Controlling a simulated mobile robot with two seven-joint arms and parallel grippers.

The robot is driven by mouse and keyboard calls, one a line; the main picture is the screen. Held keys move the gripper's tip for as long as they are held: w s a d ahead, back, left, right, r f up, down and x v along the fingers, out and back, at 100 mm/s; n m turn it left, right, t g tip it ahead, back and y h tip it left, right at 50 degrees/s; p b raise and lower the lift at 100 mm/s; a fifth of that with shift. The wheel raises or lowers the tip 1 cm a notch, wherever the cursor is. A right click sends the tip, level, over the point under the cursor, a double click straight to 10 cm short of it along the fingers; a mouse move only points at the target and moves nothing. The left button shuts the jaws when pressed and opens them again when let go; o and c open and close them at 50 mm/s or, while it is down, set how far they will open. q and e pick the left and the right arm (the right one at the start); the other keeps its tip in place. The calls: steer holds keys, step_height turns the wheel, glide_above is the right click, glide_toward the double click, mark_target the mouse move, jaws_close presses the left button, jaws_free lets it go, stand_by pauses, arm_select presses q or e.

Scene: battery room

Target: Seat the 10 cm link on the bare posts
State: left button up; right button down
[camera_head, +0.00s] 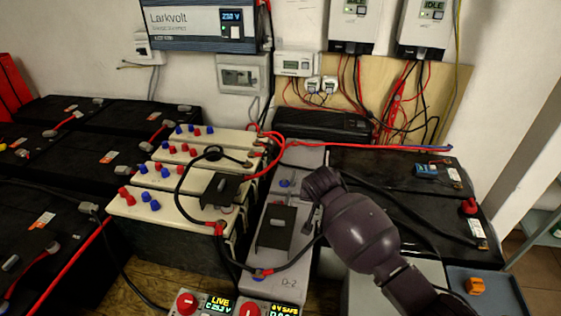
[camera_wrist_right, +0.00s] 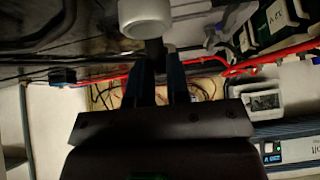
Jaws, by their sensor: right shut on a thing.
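My right gripper (camera_head: 312,215) is over the grey battery marked D-2 (camera_head: 279,280), its fingers partly hidden by my wrist. In the right wrist view it (camera_wrist_right: 162,80) is shut on a dark piece with a pale round end (camera_wrist_right: 147,18); I cannot tell whether this is the 10 cm link. Grey connectors (camera_head: 124,171) sit between the black batteries at left. Cream batteries (camera_head: 165,211) carry red and blue caps. I cannot make out which posts are bare. My left gripper is not in view.
Black brackets (camera_head: 275,228) stand on the D-2 and front cream batteries. A black cable (camera_head: 178,190) loops over the cream batteries and a red cable (camera_head: 365,147) crosses behind. Red-knobbed boxes (camera_head: 187,303) read LIVE and 0 V SAFE. An orange object (camera_head: 474,286) lies at right.

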steer(key=w+a+r, duration=0.4)
steer(key=w+a, duration=0.5)
steer(key=a, duration=0.1)
steer(key=shift+t+h, duration=0.3)
steer(key=shift+w+a+f+b, duration=0.15)
steer(key=shift+f+b, duration=0.7)
steer(key=shift+f, duration=0.5)
steer(key=shift+w+a+f+b, duration=0.15)
steer(key=shift+f+b, duration=0.7)
steer(key=shift+f, duration=0.45)
steer(key=shift+s+f, duration=0.1)
steer(key=shift+f, duration=0.5)
steer(key=shift+f+b, duration=0.2)
steer(key=shift+b, duration=0.1)
